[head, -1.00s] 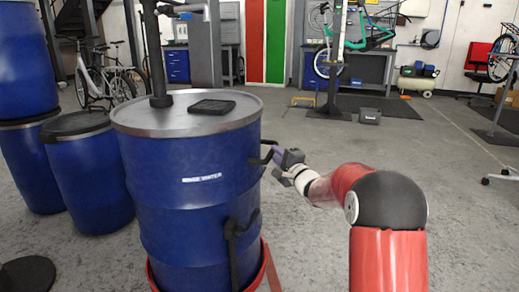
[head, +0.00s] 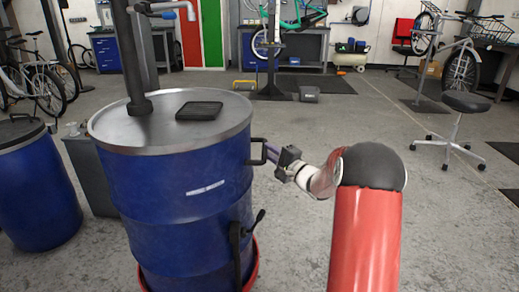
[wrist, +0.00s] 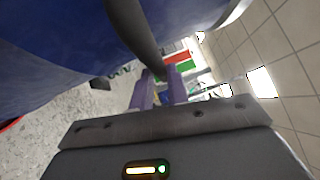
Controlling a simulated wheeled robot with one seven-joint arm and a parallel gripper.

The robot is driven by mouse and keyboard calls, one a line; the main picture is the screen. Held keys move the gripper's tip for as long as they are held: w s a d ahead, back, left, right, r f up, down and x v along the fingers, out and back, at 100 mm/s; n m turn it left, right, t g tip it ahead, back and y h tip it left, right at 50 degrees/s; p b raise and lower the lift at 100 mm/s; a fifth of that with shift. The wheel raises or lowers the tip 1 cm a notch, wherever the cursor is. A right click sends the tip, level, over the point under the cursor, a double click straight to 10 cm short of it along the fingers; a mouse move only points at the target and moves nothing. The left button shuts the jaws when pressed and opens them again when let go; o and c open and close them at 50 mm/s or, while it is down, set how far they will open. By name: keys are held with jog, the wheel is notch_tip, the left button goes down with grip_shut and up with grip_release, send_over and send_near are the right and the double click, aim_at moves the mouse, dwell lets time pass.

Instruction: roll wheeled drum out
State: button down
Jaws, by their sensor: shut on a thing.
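The wheeled drum (head: 170,205) is a large blue drum with a grey metal lid, standing upright on a red base (head: 255,272) at its foot. A dark pump pipe rises from the lid. A black handle (head: 257,151) sticks out from the drum's right side. My gripper (head: 271,153) reaches from the right and is shut on this handle. In the wrist view the purple fingers (wrist: 158,95) close around the dark handle bar (wrist: 135,32), beside the drum's blue wall. The wheels are not visible.
Another blue drum (head: 36,190) and a grey box-like can (head: 92,175) stand to the left. A stool (head: 462,125) is at the right. Bicycles stand at the far left and a workbench (head: 285,48) at the back.

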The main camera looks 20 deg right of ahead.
jog(key=shift+d+r, duration=0.55)
jog(key=shift+d, duration=0.05)
jog(key=shift+a, duration=0.1)
jog(key=c, duration=1.5)
grip_release()
jog(key=shift+o, duration=0.7)
jog(key=shift+a+f, duration=0.1)
jog(key=shift+f, duration=0.1)
jog(key=v, duration=0.8)
jog(key=shift+w+a, duration=0.1)
